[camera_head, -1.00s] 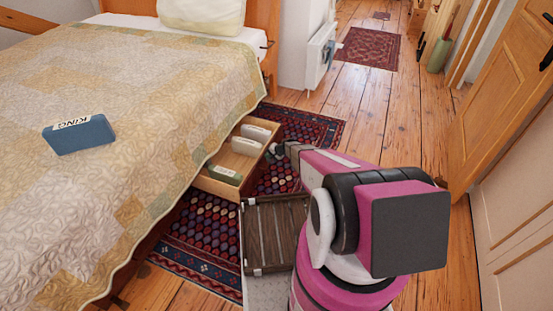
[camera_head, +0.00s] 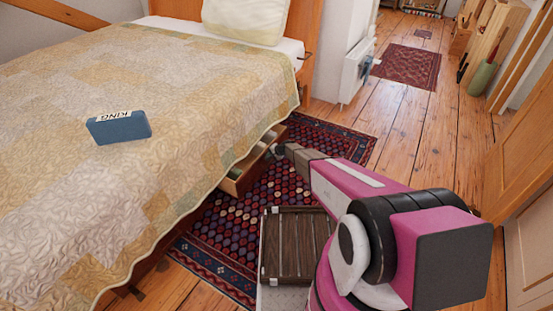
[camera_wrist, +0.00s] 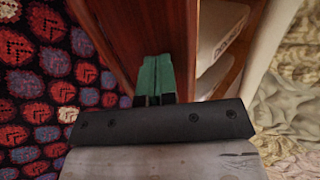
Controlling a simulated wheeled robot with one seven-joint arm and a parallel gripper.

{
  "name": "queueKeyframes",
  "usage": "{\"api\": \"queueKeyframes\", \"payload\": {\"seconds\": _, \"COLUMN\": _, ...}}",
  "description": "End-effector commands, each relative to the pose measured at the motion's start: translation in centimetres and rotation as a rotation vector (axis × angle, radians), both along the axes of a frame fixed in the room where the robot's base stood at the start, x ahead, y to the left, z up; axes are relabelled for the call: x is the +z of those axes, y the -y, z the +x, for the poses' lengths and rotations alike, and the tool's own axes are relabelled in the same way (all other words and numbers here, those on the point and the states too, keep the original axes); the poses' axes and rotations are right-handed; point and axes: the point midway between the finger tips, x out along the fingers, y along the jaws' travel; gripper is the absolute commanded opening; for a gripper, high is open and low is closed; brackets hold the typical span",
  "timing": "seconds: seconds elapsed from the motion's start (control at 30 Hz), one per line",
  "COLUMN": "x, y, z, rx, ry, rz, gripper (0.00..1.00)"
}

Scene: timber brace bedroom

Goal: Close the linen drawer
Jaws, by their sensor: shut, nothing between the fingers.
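The linen drawer (camera_head: 239,184) is a wooden drawer under the bed, and a short length of it stands out past the quilt's hem. In the wrist view its wooden front panel (camera_wrist: 115,40) runs beside my gripper, with pale folded linen (camera_wrist: 222,30) inside. My gripper (camera_head: 280,150) is at the drawer's far front part. In the wrist view the green fingertips of my gripper (camera_wrist: 154,75) are together with nothing between them, close against the drawer front. Whether they touch it I cannot tell for sure. Most of the drawer's inside is hidden under the quilt.
A bed with a patchwork quilt (camera_head: 190,90) fills the left, with a blue box labelled KING (camera_head: 120,127) on it. A patterned rug (camera_head: 225,235) lies on the plank floor. A slatted wooden tray (camera_head: 297,245) is beside my base. The floor at right is open.

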Motion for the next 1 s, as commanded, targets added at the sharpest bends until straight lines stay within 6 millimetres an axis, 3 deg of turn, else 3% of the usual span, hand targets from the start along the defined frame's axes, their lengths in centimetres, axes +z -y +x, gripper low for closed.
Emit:
{"api": "queueKeyframes", "payload": {"seconds": 0.33, "x": 0.0, "y": -2.8, "z": 1.7, "rx": -0.001, "ry": 0.001, "rz": 0.0, "gripper": 0.0}}
{"api": "queueKeyframes", "payload": {"seconds": 1.0, "x": 0.0, "y": -3.1, "z": 1.8, "rx": 0.0, "ry": 0.0, "rz": 0.0, "gripper": 0.0}}
